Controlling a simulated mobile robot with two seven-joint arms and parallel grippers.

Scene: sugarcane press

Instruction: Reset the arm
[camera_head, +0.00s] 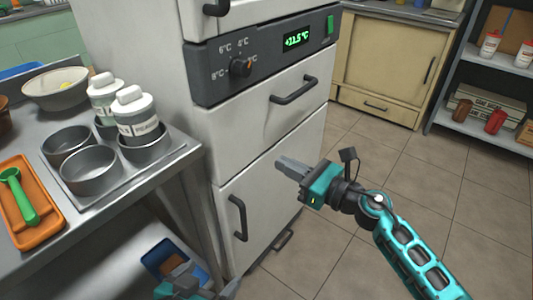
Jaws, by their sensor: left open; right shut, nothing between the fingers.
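My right arm comes in from the lower right, teal and black. Its gripper (283,165) is shut and empty, held in front of the lower door of the white refrigerator (262,165), pointing left. I cannot tell whether its fingers touch the door. My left gripper (205,287) shows only partly at the bottom edge, low beside the refrigerator and below the counter's level. It is open, and I see nothing held in it. Most of the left arm is out of view.
The metal counter (110,215) at left bears a tray with metal cups and white bottles (136,115), a bowl (55,88) and an orange tray (30,230). Refrigerator handles (294,91) jut out. Tiled floor (425,185) is clear at right; shelves (495,125) stand behind.

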